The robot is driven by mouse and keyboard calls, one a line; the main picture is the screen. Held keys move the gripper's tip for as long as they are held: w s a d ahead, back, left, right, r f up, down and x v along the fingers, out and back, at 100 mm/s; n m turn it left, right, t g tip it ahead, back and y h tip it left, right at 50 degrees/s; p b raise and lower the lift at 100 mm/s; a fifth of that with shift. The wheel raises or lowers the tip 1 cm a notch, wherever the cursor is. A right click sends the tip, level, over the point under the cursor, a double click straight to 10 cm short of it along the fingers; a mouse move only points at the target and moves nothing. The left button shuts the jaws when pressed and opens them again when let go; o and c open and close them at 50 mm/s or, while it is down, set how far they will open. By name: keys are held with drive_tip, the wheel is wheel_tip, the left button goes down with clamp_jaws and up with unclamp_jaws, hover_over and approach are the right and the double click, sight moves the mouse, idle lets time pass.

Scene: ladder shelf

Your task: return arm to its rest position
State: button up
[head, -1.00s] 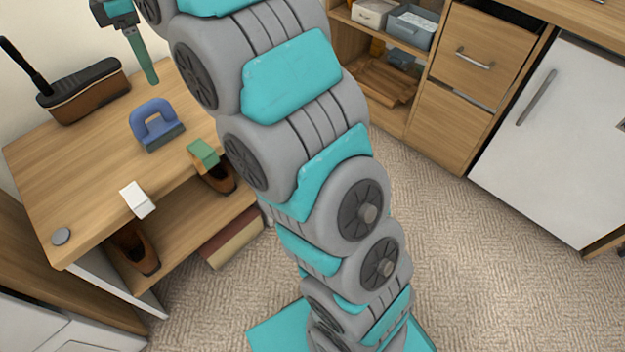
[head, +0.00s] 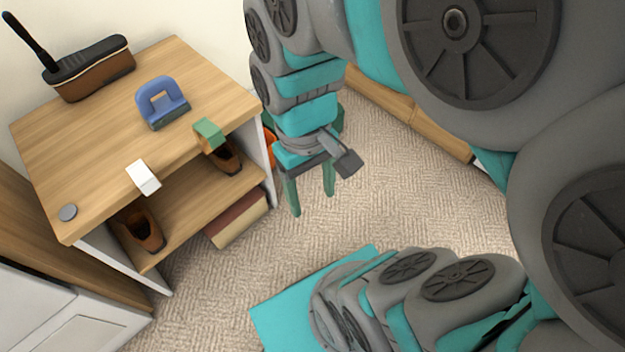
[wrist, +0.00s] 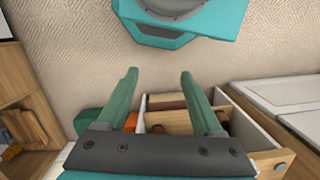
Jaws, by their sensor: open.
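My gripper (head: 312,200) hangs from my folded arm in the head view, to the right of the wooden shelf unit (head: 95,120). Its two green fingers point down over the carpet, apart and with nothing between them. In the wrist view my gripper (wrist: 160,95) also shows open and empty, with carpet and my teal base beyond the fingertips. My arm links fill the right side of the head view and hide what lies behind them.
Brown shoes (head: 142,228) stand on the lower shelf. Carpet (head: 400,190) around my gripper is clear.

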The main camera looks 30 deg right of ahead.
drive_tip(key=shift+s+d+f+m, duration=0.1)
drive_tip(key=shift+s+f+m, duration=0.25)
drive_tip(key=shift+s, duration=0.3)
drive_tip(key=shift+s+d+f+m, duration=0.1)
drive_tip(key=shift+s+f+m, duration=0.15)
drive_tip(key=shift+s+f, duration=0.3)
drive_tip(key=shift+s+r, duration=0.1)
